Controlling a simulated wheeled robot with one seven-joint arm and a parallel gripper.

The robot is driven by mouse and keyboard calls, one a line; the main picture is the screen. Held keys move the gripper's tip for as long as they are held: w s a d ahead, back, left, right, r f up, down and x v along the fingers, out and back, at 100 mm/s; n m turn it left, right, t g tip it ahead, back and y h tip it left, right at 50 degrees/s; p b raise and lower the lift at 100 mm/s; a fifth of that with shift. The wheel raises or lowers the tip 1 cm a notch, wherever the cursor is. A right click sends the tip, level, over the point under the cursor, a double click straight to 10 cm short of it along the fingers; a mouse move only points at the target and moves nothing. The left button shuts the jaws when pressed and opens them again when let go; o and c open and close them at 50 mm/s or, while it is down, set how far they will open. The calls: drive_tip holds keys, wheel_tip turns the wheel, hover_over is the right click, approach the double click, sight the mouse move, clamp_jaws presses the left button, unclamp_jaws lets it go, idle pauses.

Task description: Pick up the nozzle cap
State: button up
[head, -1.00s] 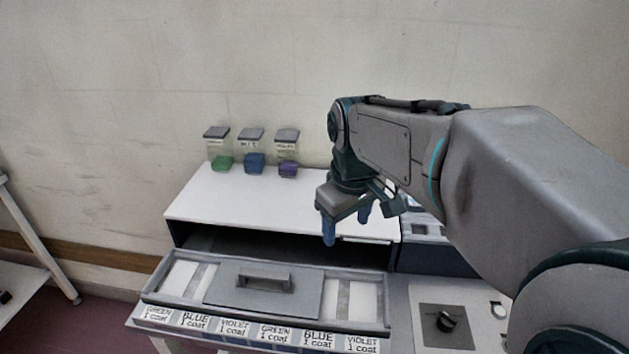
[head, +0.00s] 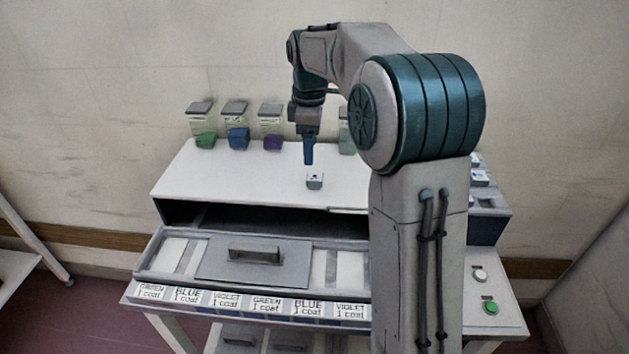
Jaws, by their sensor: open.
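A small pale block-like piece with a dark mark on top (head: 314,181), which I take to be the nozzle cap, sits on the white top of the cabinet (head: 235,178), right of its middle. My gripper (head: 308,162) points down with its blue fingers just above and slightly behind the piece in the picture. The fingers overlap each other from this side, so the gap between them is hidden. They are open and hold nothing that I can see. I cannot tell the exact height between fingertips and cap.
Jars with green (head: 205,140), blue (head: 238,139) and violet (head: 272,142) contents stand along the back; another (head: 347,132) is partly behind my arm. A lidded drawer tray (head: 152,265) sticks out below. Green (head: 490,307) and white (head: 479,274) buttons are at right.

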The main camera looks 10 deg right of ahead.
sight(312, 176)
drive_tip(key=f, duration=0.8)
drive_tip(key=shift+d+p, duration=0.25)
drive_tip(key=shift+p, duration=0.15)
drive_tip(key=c, duration=1.1)
